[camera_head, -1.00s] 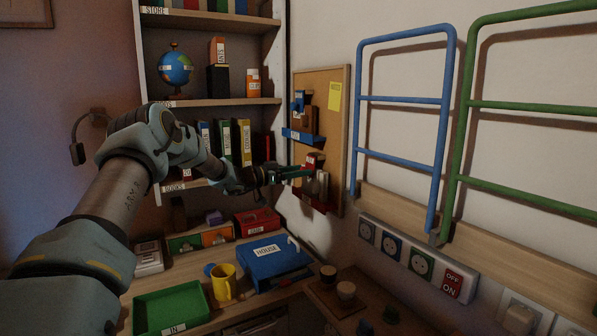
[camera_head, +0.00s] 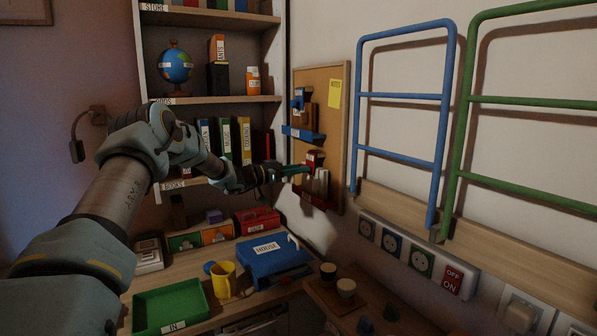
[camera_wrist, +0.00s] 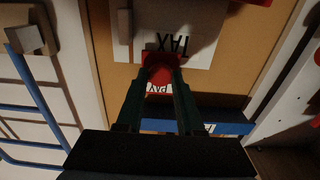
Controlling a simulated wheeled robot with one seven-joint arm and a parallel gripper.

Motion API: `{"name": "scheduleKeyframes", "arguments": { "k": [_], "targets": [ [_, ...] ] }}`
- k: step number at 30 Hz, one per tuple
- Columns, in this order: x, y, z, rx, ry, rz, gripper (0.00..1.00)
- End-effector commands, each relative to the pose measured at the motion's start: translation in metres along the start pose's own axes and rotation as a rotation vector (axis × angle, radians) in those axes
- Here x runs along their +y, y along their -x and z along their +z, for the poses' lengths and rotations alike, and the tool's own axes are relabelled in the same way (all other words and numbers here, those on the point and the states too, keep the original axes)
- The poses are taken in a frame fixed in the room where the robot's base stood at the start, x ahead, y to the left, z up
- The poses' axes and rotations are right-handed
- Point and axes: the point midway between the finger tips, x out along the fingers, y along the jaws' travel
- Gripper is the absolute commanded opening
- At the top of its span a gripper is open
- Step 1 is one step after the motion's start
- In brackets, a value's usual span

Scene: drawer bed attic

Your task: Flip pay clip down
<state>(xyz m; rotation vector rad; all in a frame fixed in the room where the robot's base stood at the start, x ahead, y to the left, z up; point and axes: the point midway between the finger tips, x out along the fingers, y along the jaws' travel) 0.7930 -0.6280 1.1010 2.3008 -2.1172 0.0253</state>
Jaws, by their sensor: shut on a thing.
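The red pay clip (camera_head: 314,158) is on the lower part of the cork board (camera_head: 338,140), above a red ledge (camera_head: 318,203). In the wrist view the clip's red body and white PAY label (camera_wrist: 158,88) sit between the dark green fingers of my gripper (camera_wrist: 160,75). My gripper also shows in the head view (camera_head: 304,169), right at the clip. It is shut on the clip, and the fingers cover its sides. A paper marked TAX (camera_wrist: 205,40) lies just beyond the clip. The clip's exact tilt is hard to tell.
A blue clip (camera_head: 299,98) and blue ledge (camera_head: 302,134) are higher on the board, near a yellow note (camera_head: 335,94). The bookshelf (camera_head: 215,100) stands to the left. The blue HOUSE box (camera_head: 275,260) and yellow mug (camera_head: 222,281) are on the desk below.

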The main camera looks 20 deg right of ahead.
Motion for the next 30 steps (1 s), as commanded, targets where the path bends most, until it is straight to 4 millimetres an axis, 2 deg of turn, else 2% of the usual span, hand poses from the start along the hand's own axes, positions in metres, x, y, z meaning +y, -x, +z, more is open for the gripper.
{"name": "scheduleKeyframes", "arguments": {
  "k": [1,5,12,23,24,30],
  "targets": [
    [-0.0001,-0.0008,0.0077,0.017,0.000,0.000,0.00],
    [0.0003,-0.0034,0.0115,0.073,0.001,0.001,0.00],
    [0.0002,-0.0065,0.0098,0.140,-0.001,0.000,0.00],
    [0.0002,-0.0070,0.0075,0.147,0.001,0.000,0.00],
    [0.0002,-0.0070,0.0075,0.147,0.001,0.000,0.41],
    [0.0002,-0.0068,0.0072,0.147,0.000,0.000,0.63]
  ]
}}
